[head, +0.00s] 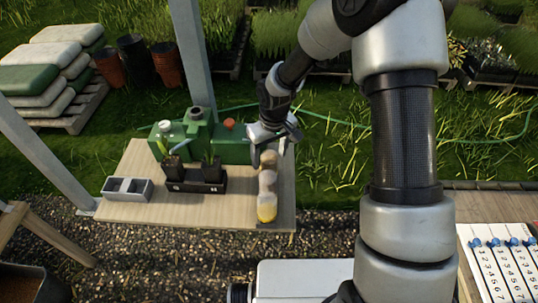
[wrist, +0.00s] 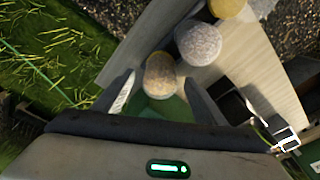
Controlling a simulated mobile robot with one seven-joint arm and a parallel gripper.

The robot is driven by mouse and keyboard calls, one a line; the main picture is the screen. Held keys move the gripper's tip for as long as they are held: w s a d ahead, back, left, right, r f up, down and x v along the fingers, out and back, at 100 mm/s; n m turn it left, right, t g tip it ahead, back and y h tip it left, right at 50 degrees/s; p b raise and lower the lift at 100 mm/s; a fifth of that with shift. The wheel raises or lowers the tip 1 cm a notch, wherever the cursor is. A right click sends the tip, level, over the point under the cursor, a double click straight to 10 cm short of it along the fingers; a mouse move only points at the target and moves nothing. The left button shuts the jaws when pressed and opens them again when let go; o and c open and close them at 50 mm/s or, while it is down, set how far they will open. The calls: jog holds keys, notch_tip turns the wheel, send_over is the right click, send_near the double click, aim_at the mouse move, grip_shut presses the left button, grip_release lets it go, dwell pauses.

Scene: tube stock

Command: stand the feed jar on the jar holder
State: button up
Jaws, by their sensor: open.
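Three jar-like things stand in a row at the right side of the wooden table. The farthest, with a tan speckled top (head: 268,158), shows between my fingertips in the wrist view (wrist: 160,74). A paler grey-topped one (head: 267,180) is beside it, also in the wrist view (wrist: 198,44). A yellow one (head: 266,208) is nearest the table's front edge. I cannot tell which is the feed jar. My gripper (head: 274,139) is open around or just above the tan one; contact is unclear. No jar holder can be identified for certain.
On the table (head: 230,214) are a green tank-like unit (head: 234,148), a black tray (head: 196,184) with potted seedlings and a grey two-compartment box (head: 128,189). A metal post (head: 191,50) rises behind. The table's front middle is bare.

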notch_tip(320, 180, up, 17)
jog(key=s+d, duration=0.1)
jog(key=shift+s+p, duration=0.4)
jog(key=shift+p, duration=0.05)
jog(key=s+d+r+m+t+h+p, duration=0.1)
jog(key=s+d+r+m, duration=0.1)
jog(key=s+d+r, duration=0.4)
jog(key=s+d+r+m+t+p, duration=0.1)
jog(key=s+d+r, duration=0.25)
jog(key=r, duration=0.35)
jog(key=s+d+r+m+t+p, duration=0.1)
jog(key=s+d+r+m+t, duration=0.1)
jog(key=s, duration=0.9)
notch_tip(320, 180, up, 3)
jog(key=shift+s+d+f+m, duration=0.2)
jog(key=shift+s+d+m, duration=0.2)
jog(key=shift+d+m, duration=0.45)
